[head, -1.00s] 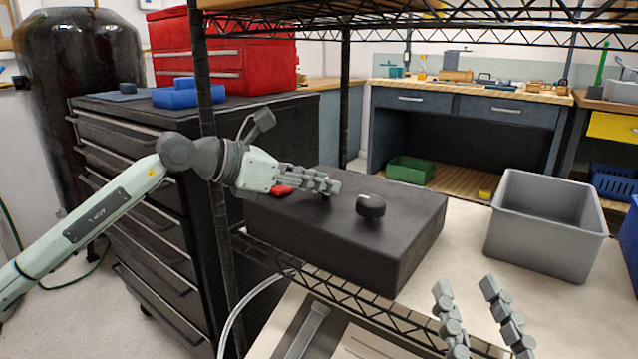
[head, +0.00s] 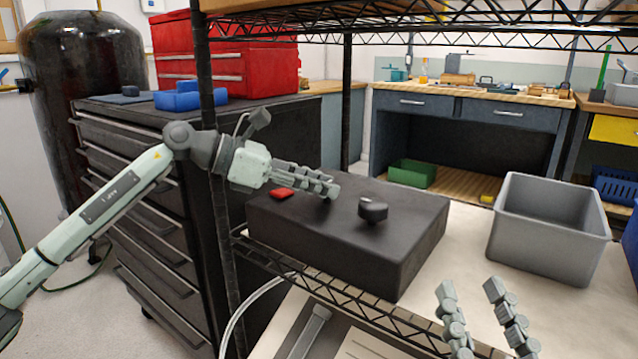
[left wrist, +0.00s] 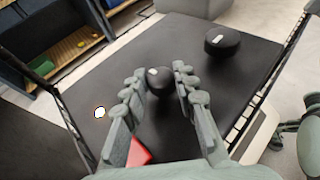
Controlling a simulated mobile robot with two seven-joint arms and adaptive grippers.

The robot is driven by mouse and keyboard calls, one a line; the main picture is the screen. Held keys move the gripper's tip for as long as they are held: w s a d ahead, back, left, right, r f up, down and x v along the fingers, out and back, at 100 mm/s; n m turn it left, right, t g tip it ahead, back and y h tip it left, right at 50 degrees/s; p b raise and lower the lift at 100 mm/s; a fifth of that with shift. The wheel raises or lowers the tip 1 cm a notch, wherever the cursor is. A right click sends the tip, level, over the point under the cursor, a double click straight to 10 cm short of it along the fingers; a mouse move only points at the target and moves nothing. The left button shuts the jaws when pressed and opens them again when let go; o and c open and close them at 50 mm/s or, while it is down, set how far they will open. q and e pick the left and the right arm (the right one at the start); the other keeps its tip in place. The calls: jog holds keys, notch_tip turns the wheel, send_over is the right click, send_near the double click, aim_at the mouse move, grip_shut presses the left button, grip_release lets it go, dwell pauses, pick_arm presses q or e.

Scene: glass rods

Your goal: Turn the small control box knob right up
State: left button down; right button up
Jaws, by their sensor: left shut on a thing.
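The black control box (head: 330,240) lies on the wire shelf. Its small dark round knob (left wrist: 159,82) sits between the fingers of my left gripper (left wrist: 155,88) in the left wrist view, with a short pale mark on its top. In the head view my left gripper (head: 328,188) reaches in from the left and its fingers hide most of this knob. The fingers are closed onto the knob's sides. A larger black knob (head: 373,210), also with a pale mark, stands apart to the right. My right gripper (head: 484,308) is open and empty at the bottom right.
A red switch (head: 281,194) sits on the box beside my left fingers. A grey bin (head: 545,240) stands to the right on the shelf. A black shelf post (head: 222,250) rises close to my left arm, before a dark drawer cabinet (head: 150,220). Shelf wires run overhead.

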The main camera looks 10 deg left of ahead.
pick_arm(q)
jog(key=c, duration=1.2)
grip_release()
jog(key=v, duration=1.2)
jog(key=shift+o, duration=0.2)
